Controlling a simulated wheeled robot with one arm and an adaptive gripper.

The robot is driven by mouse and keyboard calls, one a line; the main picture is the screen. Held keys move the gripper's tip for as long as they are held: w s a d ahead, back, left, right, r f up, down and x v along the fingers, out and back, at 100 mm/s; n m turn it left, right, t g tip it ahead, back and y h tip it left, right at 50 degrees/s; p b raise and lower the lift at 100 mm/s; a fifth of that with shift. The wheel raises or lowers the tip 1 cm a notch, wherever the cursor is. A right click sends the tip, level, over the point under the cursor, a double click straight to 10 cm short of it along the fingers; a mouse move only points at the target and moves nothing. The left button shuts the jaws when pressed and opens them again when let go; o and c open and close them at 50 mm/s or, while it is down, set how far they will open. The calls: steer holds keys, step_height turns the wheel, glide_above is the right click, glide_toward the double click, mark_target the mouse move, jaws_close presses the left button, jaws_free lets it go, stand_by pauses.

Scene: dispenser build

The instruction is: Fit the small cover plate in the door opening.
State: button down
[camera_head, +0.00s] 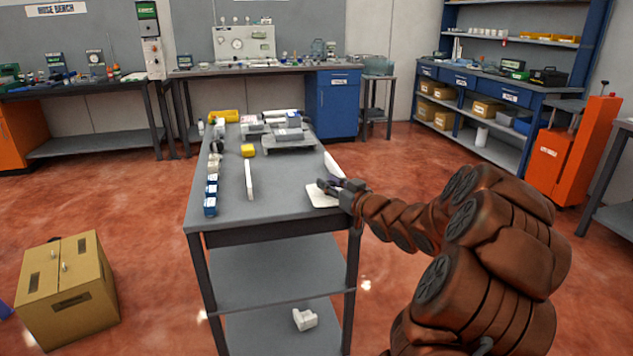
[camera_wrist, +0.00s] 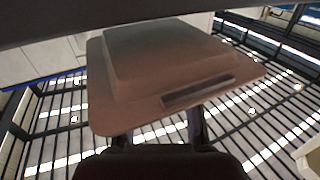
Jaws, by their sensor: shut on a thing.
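My gripper (camera_head: 335,186) is at the right edge of the grey worktable. It is shut on a pale plate (camera_head: 320,199), which looks like the small cover plate. In the wrist view the plate (camera_wrist: 110,100) fills the middle, with a raised block on its face and a dark slot near its lower edge. The tips of my gripper (camera_wrist: 162,128) meet its near edge and are partly hidden by it. I cannot make out the door opening. The dispenser body may be among the grey and white parts (camera_head: 286,133) at the table's far end, but I cannot tell.

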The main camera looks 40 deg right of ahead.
steer(key=shift+w, duration=1.85)
steer(key=shift+w+f, duration=0.25)
steer(key=shift+w, duration=0.35)
steer(key=shift+w+f, duration=0.2)
steer(key=shift+w, duration=0.4)
steer(key=shift+f, duration=0.3)
steer(key=shift+s+f, duration=0.1)
steer(key=c, duration=0.8)
jaws_free()
steer(key=shift+c, duration=0.2)
steer(key=shift+s, duration=5.95)
